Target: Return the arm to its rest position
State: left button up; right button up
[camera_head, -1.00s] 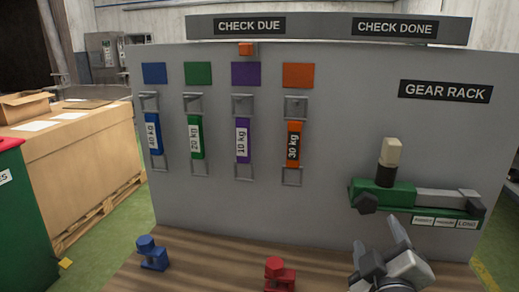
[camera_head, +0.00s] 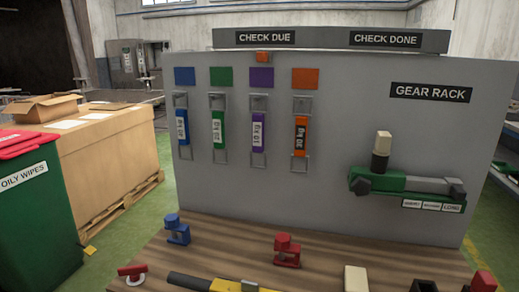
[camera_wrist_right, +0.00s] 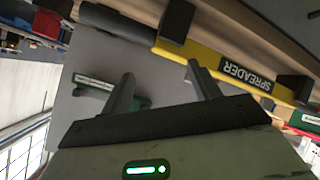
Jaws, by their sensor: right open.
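My right gripper (camera_wrist_right: 160,72) shows in the right wrist view with its two fingers spread apart and nothing between them. A yellow spreader (camera_wrist_right: 208,58) with a black handle (camera_wrist_right: 118,24) lies beyond the fingertips in that view; I cannot tell the exact gap. The spreader also shows at the bottom edge of the head view (camera_head: 232,284), partly cut off. Neither gripper shows in the head view.
A grey panel (camera_head: 340,130) stands behind the wooden bench (camera_head: 215,247) with hanging weight tags and a green gear rack holder (camera_head: 385,185). A blue clamp (camera_head: 177,231) and red clamp (camera_head: 287,251) stand on the bench. A green bin (camera_head: 40,225) is at left.

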jog(key=s+a+f+m+g+y, duration=0.25)
jog(key=s+f+g, duration=0.55)
jog(key=s, duration=0.6)
jog(key=w+a+f+t+y, duration=0.3)
jog(key=w+a+f+t, duration=0.2)
jog(key=a+f+t, duration=0.1)
jog(key=shift+w+f+n+t, duration=0.3)
jog(key=shift+f+n+t, duration=0.25)
jog(key=shift+f, duration=0.35)
